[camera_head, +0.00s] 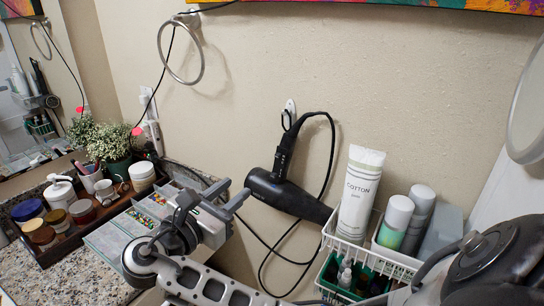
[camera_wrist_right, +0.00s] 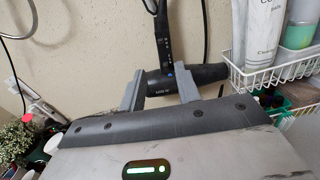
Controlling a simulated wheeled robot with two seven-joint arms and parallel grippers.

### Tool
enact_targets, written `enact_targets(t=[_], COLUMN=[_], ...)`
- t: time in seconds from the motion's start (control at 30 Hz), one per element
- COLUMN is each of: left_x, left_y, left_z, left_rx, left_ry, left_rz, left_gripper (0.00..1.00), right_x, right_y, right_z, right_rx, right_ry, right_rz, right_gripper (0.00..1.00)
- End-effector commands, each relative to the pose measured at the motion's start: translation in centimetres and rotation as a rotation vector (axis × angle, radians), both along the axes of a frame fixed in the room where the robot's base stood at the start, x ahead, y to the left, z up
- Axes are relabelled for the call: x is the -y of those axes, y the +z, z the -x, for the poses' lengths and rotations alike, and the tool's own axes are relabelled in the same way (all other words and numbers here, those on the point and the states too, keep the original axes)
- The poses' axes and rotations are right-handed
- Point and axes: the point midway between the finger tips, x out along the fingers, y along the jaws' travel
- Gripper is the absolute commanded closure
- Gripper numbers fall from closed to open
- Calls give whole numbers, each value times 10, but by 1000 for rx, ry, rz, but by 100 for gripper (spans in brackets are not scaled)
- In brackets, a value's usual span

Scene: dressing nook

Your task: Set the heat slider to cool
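A black hair dryer (camera_head: 288,196) hangs on the wall, handle up and nozzle toward the lower right. Its handle (camera_head: 284,155) reaches up toward a small white wall hook (camera_head: 290,106). In the right wrist view the dryer (camera_wrist_right: 172,76) lies beyond the fingertips, with small light and blue marks on its handle (camera_wrist_right: 164,42). The heat slider and its setting are too small to tell. My right gripper (camera_head: 233,194) is open and empty, just left of the dryer's body; its two spread fingers also show in the right wrist view (camera_wrist_right: 160,80). My left gripper is not in view.
A white wire basket (camera_head: 375,256) with a cotton tube (camera_head: 358,192) and spray cans (camera_head: 396,220) stands right of the dryer. The black cord loops below and beside the dryer. A tray of jars (camera_head: 60,240) and an organizer (camera_head: 118,237) lie left.

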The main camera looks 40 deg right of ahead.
Motion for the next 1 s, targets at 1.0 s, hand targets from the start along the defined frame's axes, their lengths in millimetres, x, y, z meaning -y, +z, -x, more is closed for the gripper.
enact_targets(t=[1.0], left_x=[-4], left_y=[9], left_z=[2], left_rx=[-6], left_ry=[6], left_rz=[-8], left_gripper=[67], right_x=[145], right_y=[-1], right_z=[-40], right_rx=[1], right_ry=[2], right_rz=[-3], right_gripper=[67])
